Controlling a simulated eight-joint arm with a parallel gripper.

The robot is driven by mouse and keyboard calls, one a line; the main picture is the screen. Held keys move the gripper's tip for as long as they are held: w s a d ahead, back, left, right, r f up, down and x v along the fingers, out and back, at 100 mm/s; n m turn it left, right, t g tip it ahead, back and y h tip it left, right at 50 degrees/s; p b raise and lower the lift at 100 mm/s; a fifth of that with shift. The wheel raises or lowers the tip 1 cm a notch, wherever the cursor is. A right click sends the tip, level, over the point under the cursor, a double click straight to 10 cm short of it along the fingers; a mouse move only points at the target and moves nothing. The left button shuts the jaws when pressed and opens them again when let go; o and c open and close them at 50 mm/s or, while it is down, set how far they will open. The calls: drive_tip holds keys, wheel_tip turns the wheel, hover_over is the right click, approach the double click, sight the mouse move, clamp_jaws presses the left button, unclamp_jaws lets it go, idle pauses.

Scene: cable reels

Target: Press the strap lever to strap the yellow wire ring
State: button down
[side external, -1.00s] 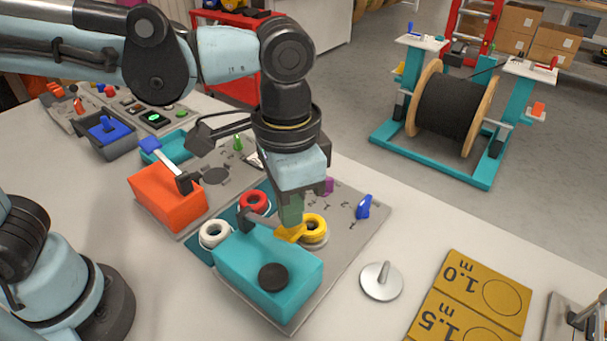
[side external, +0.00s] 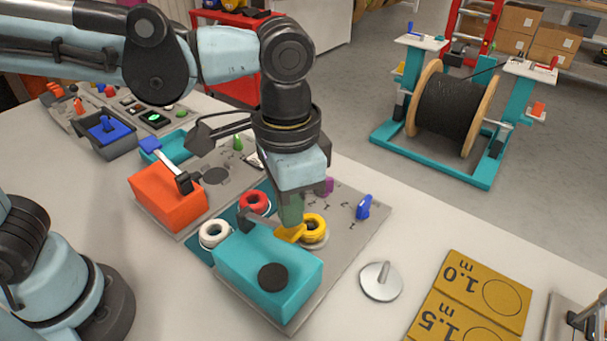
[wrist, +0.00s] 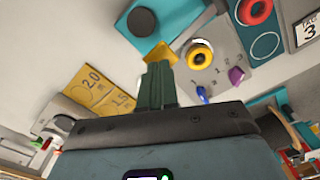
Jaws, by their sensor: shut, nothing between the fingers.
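The yellow wire ring (side external: 314,227) sits on a pale round seat on the grey panel; it also shows in the wrist view (wrist: 199,56). Beside it a yellow lever paddle (side external: 289,233) sticks out from the teal strapping unit (side external: 262,262), and shows in the wrist view (wrist: 160,53). I take this paddle as the strap lever. My gripper (side external: 291,220) points down with its green fingers shut and empty, right over the paddle. In the wrist view the fingertips (wrist: 158,66) overlap the paddle's edge; I cannot tell whether they touch.
A white ring (side external: 215,233) and a red ring (side external: 254,201) sit left of the lever. An orange unit (side external: 167,197) stands further left. A blue knob (side external: 364,207) and a metal disc with a pin (side external: 380,281) lie to the right. Bare table surrounds the disc.

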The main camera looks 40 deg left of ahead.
sight(292, 238)
drive_tip(key=shift+f, duration=0.1)
drive_tip(key=shift+f, duration=3.2)
drive_tip(key=shift+r, duration=0.1)
wheel_tip(292, 238, up, 12)
drive_tip(key=w+a+f+n+t, duration=0.1)
drive_tip(key=a+f+n+t, duration=0.2)
drive_tip(key=a, duration=0.7)
drive_tip(key=w+a+f+n+t, duration=0.1)
drive_tip(key=a+f+n+t, duration=0.2)
drive_tip(key=a, duration=0.8)
drive_tip(key=shift+w+f+t, duration=0.2)
drive_tip(key=shift+f+t, duration=0.4)
drive_tip(key=shift+f, duration=0.2)
